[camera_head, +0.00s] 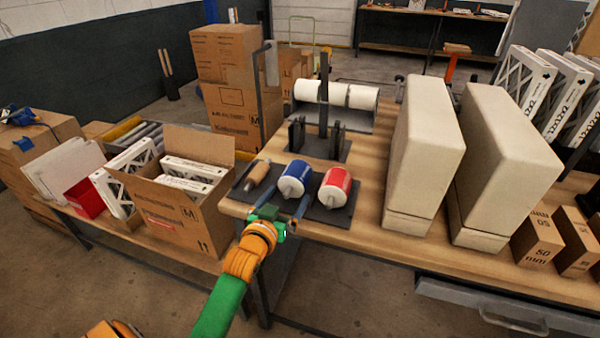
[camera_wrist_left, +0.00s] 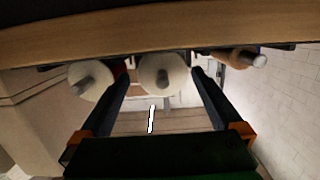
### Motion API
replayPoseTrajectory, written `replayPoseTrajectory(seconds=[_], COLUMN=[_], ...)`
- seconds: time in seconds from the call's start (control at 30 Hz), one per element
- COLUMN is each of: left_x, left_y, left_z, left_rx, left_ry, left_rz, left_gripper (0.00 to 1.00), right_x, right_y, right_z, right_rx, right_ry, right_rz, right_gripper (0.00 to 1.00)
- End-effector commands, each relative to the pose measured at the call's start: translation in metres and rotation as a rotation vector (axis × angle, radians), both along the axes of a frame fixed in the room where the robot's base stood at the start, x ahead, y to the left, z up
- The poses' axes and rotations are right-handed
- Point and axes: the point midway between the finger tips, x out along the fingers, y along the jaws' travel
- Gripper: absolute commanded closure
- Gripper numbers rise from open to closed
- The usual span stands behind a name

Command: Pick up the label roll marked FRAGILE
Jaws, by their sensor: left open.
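Two label rolls lie on a dark mat (camera_head: 325,217) at the table's near left corner: a blue one (camera_head: 293,182) and a red one (camera_head: 334,188), each with a white end and core facing me. I cannot read FRAGILE on either. My left gripper (camera_head: 284,208) is open and empty, just in front of the blue roll. In the left wrist view, the blue roll's white end (camera_wrist_left: 163,74) shows between the fingertips, seemingly beyond them. The red roll's end (camera_wrist_left: 92,80) shows outside the left-hand finger. My right gripper is not in view.
A wooden-handled tool (camera_head: 258,173) lies left of the blue roll. A dispenser with white rolls (camera_head: 335,97) stands behind. Tall beige blocks (camera_head: 428,145) stand to the right. An open carton (camera_head: 175,215) is at the left. The wooden table's edge (camera_wrist_left: 160,35) spans the wrist view's top.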

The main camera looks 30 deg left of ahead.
Motion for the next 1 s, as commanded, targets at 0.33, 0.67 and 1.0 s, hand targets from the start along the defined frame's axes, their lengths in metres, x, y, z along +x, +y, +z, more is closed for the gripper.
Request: replayPoseTrajectory(seconds=[0.33, 0.67, 1.0], left_x=[0.049, 0.064, 0.063], left_y=[0.015, 0.018, 0.018], left_z=[-0.003, -0.007, -0.006], left_rx=[0.0, 0.001, 0.001], left_ry=[-0.001, -0.001, -0.001], left_rz=[0.0, 0.0, 0.0], left_gripper=[0.0, 0.0, 0.86], right_x=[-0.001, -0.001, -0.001], right_y=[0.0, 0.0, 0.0], right_z=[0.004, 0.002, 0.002], right_rx=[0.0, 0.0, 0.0], right_ry=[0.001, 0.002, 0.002], right_rz=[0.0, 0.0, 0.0], right_gripper=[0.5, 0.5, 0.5])
